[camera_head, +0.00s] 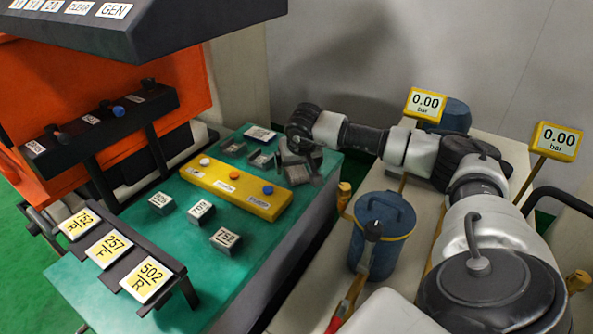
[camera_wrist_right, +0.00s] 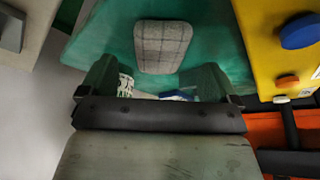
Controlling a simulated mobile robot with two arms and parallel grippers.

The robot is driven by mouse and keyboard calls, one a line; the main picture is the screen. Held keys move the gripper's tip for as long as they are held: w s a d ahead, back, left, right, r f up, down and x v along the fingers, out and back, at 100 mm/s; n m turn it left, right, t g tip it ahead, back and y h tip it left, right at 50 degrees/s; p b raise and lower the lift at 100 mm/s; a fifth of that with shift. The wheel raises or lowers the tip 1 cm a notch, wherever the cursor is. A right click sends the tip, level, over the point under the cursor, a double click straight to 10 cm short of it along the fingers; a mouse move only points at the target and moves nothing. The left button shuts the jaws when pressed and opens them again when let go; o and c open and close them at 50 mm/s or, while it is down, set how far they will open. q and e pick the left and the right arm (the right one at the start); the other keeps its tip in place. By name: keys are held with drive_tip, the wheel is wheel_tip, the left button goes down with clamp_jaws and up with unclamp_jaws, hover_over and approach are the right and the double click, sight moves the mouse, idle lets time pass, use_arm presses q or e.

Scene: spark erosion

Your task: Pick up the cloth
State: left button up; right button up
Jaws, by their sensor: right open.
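The cloth (camera_wrist_right: 163,46) is a small grey checked piece with rounded corners. It lies on the green table top (camera_wrist_right: 105,35) in the right wrist view, just beyond the fingertips. My right gripper (camera_wrist_right: 153,82) is open with nothing between its fingers, and the cloth is apart from them. In the head view my right gripper (camera_head: 301,158) is over the back right end of the table, beyond the yellow panel. My left gripper is not in view.
The yellow button panel (camera_head: 222,190) is close beside the gripper. Several small labelled blocks (camera_head: 225,240) stand on the green table. A black sign rack (camera_head: 122,262) is at front left. A blue canister (camera_head: 378,245) and gauges (camera_head: 426,104) stand at right.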

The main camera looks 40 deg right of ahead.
drive_tip(key=shift+x, duration=1.25)
drive_tip(key=c, duration=1.1)
drive_tip(key=shift+r, duration=0.1)
wheel_tip(320, 180, up, 4)
drive_tip(key=shift+w+f+b, duration=0.1)
drive_tip(key=shift+b, duration=0.35)
drive_tip(key=s+d+r, duration=0.1)
drive_tip(key=s+r, duration=0.1)
drive_tip(key=s, duration=0.1)
drive_tip(key=s+d+r+b, duration=0.1)
drive_tip(key=s+r, duration=0.1)
drive_tip(key=s, duration=0.2)
drive_tip(key=s+d+r+b, duration=0.1)
drive_tip(key=s+r, duration=0.2)
drive_tip(key=s, duration=0.1)
drive_tip(key=shift+s+d, duration=0.1)
drive_tip(key=shift+d, duration=0.25)
